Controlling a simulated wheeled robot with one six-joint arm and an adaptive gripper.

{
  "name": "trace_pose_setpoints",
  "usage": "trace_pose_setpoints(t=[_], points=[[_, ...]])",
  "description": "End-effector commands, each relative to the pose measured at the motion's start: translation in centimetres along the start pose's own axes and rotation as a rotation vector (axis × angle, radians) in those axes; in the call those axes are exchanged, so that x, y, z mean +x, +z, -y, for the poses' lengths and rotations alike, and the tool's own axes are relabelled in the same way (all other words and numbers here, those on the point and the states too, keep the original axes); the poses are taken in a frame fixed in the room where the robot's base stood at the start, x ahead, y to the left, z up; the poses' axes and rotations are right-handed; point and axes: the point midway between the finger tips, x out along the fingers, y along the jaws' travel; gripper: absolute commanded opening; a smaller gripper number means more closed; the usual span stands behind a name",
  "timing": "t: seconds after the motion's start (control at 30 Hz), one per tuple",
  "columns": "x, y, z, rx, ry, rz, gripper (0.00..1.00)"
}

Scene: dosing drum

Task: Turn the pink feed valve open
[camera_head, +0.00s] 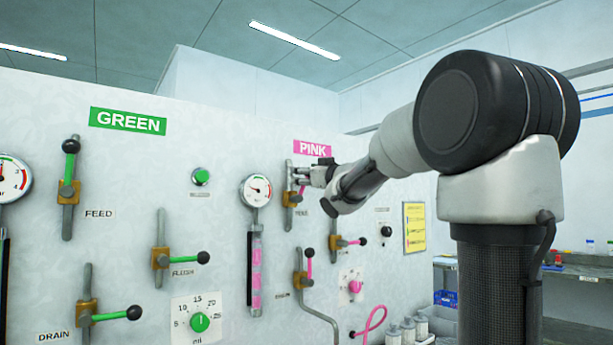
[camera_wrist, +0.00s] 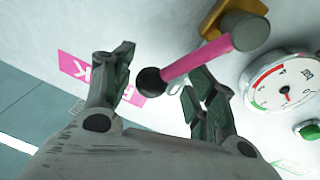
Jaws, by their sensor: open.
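The pink feed valve has a brass body (camera_head: 292,198) on a vertical grey pipe below the PINK sign (camera_head: 312,148). In the head view its pink lever (camera_head: 301,190) points up from the body, and my gripper hides its knob. In the wrist view the pink lever (camera_wrist: 205,55) runs from a round hub to a black knob (camera_wrist: 150,81). My gripper (camera_head: 304,176) is at the lever's upper end. Its two fingers (camera_wrist: 160,84) are spread, with the black knob between them. I cannot tell whether either finger touches it.
A pressure gauge (camera_head: 256,191) is left of the valve. Below are a pink valve with its lever to the right (camera_head: 336,242), another with its lever up (camera_head: 299,284), and a pink dial (camera_head: 355,286). The GREEN valves are further left. A yellow notice (camera_head: 414,227) hangs right.

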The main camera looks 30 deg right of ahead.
Motion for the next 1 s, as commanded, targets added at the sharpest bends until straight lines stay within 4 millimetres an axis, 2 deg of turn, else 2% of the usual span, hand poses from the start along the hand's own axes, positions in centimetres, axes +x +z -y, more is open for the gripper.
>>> trace_pose_setpoints(t=[0.17, 0.4, 0.6, 0.77, 1.0], points=[[-2.1, -0.1, -0.1, -0.002, 0.002, -0.002, 0.57], [-7.6, 0.0, -0.2, -0.002, 0.004, 0.0, 0.57], [-10.9, 0.1, -0.1, -0.001, 0.003, 0.001, 0.57], [-11.9, 0.1, 0.0, 0.0, 0.001, 0.003, 0.57], [-11.9, 0.1, 0.0, 0.0, 0.0, 0.002, 0.57]])
